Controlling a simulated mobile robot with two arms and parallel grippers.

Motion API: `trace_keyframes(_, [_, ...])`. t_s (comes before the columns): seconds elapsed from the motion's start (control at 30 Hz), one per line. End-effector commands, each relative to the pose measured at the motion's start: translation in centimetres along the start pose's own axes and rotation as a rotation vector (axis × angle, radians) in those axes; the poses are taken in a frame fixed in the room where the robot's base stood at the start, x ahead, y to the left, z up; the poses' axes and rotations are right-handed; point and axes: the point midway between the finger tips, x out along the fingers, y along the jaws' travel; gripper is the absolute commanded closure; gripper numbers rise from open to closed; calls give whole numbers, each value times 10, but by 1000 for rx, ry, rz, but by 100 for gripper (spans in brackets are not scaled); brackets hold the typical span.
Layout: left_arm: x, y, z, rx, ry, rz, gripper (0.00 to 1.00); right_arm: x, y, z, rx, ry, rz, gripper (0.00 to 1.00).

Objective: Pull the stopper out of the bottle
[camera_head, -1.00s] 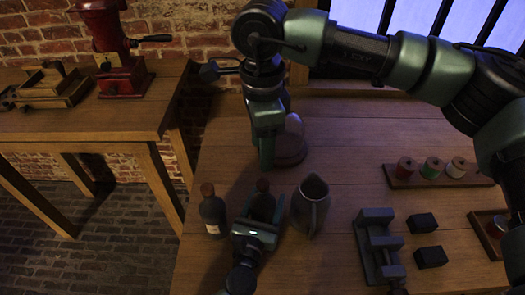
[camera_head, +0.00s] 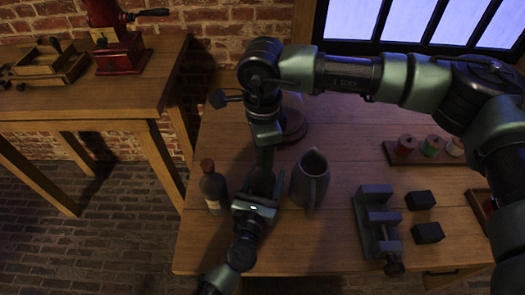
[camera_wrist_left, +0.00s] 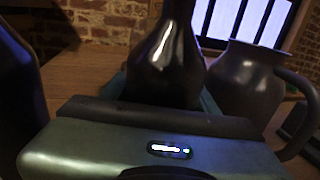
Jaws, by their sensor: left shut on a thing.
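A dark glossy bottle (camera_wrist_left: 168,65) stands upright between the fingers of my left gripper (camera_head: 259,192). The left gripper is shut on its body; in the left wrist view the bottle rises just beyond the palm, its top cut off by the frame. In the head view my right gripper (camera_head: 264,166) points down directly over the bottle's top. The bottle's neck and stopper are hidden behind it. I cannot tell whether the right fingers are open or shut, or whether they touch the stopper.
A second dark bottle (camera_head: 213,187) with a brown stopper stands close left. A grey pitcher (camera_head: 309,180) stands close right. A vise (camera_head: 376,222), black blocks (camera_head: 428,232) and a rack of spools (camera_head: 430,148) are farther right. A round wooden base (camera_head: 293,124) is behind.

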Motion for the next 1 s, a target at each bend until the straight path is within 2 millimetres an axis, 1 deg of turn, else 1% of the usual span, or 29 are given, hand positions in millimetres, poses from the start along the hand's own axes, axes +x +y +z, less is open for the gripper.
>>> trace_keyframes(0.03, [0,0,0,0,-1,0,100,0,0,0,0,0,0,60])
trace_keyframes(0.07, [0,0,1,0,-1,0,100,0,0,0,0,0,0,69])
trace_keyframes(0.1, [0,0,1,0,-1,0,100,0,0,0,0,0,0,80])
trace_keyframes(0.17, [0,0,1,0,-1,0,100,0,0,0,0,0,0,96])
trace_keyframes(0.2, [0,0,1,0,-1,0,100,0,0,0,0,0,0,100])
trace_keyframes(1.0, [0,0,0,0,-1,0,100,-2,0,0,0,-1,-1,100])
